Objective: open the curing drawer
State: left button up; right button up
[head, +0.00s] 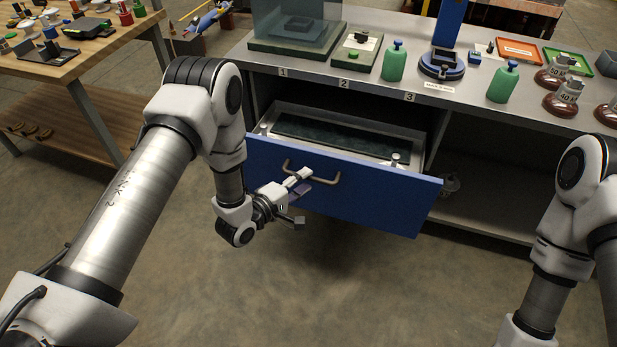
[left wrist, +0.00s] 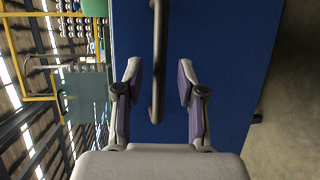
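The blue-fronted curing drawer (head: 385,203) is pulled out from under the bench, and its inside shows a dark panel in a pale tray. Its grey bar handle (head: 325,180) is on the front face. My left gripper (head: 300,187) is in front of the drawer, near the left part of the handle. In the left wrist view, my left gripper (left wrist: 160,82) has its two fingers apart, with the handle (left wrist: 157,60) showing between them against the blue front (left wrist: 230,60). I cannot tell whether a finger touches the handle. My right gripper is out of view.
The bench top (head: 330,73) above carries green bottles (head: 394,61), brown insulators (head: 565,98) and a blue stand (head: 442,64). An open shelf (head: 490,205) lies right of the drawer. A wooden table (head: 85,50) stands at the left. Floor before the drawer is clear.

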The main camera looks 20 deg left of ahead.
pick_arm(q)
jog(key=v, duration=0.9)
jog(key=shift+s, duration=0.2)
jog(key=shift+r, duration=0.1)
jog(key=s+a+f+m+g+y+p, duration=0.1)
jog(key=s+f+m+g+y+p, duration=0.2)
jog(key=s, duration=0.9)
jog(key=s+a+f+m+g+y+p, duration=0.2)
jog(key=s+f+m+g, duration=0.3)
jog(key=s+m+g, duration=0.5)
jog(key=s+g+y+p, duration=0.1)
jog(key=s, duration=0.1)
jog(key=shift+s+g+y, duration=0.3)
jog(key=shift+y, duration=0.1)
jog(key=shift+a, duration=0.1)
